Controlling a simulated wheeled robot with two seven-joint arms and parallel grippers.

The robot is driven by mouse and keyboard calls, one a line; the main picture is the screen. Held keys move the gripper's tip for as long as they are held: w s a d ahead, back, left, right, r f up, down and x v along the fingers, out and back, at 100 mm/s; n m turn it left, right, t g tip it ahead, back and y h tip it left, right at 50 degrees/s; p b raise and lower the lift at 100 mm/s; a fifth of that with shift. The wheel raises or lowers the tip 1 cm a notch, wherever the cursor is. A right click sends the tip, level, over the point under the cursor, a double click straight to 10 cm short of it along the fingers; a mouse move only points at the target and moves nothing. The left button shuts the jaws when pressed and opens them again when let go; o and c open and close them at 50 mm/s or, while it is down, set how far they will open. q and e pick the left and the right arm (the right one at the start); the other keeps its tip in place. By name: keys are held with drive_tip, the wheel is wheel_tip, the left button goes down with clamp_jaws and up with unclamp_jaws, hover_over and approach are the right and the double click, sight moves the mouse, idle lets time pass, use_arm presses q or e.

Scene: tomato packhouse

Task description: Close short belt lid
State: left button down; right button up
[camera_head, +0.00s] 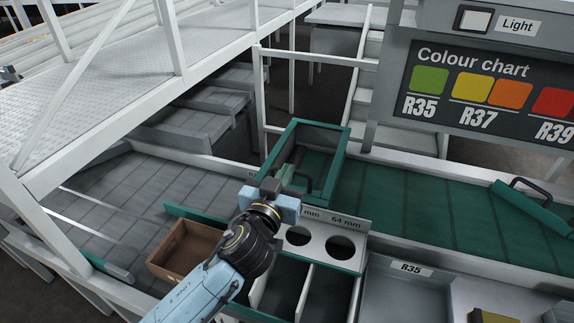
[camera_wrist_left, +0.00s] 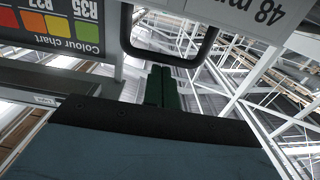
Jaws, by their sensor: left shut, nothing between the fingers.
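A green-framed box-like opening (camera_head: 346,150) stands at the near end of the green belt, in the middle of the head view. A black loop handle (camera_head: 308,178) shows at its near side; I cannot tell for sure whether it belongs to the short belt lid. A black handle also fills the top of the left wrist view (camera_wrist_left: 168,58). My left gripper (camera_head: 287,174) is shut and empty, close beside the handle. Its dark green fingers (camera_wrist_left: 162,88) point toward the handle; contact is unclear. My right gripper is out of view.
A green flap with a black handle (camera_head: 534,208) lies at the right on the green belt (camera_head: 420,205). A sizing plate with round holes (camera_head: 319,240), a brown box (camera_head: 186,250) and an R35 bin (camera_head: 405,290) are near my arm. White railings stand behind.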

use_arm(q)
drive_tip(key=shift+s+f, duration=0.1)
drive_tip(key=shift+f, duration=0.35)
drive_tip(key=shift+r, duration=0.1)
drive_tip(key=s+a+r+p, duration=0.3)
drive_tip(key=s+r, duration=0.2)
drive_tip(key=s, duration=0.5)
drive_tip(key=shift+a, duration=0.2)
drive_tip(key=shift+s, duration=0.1)
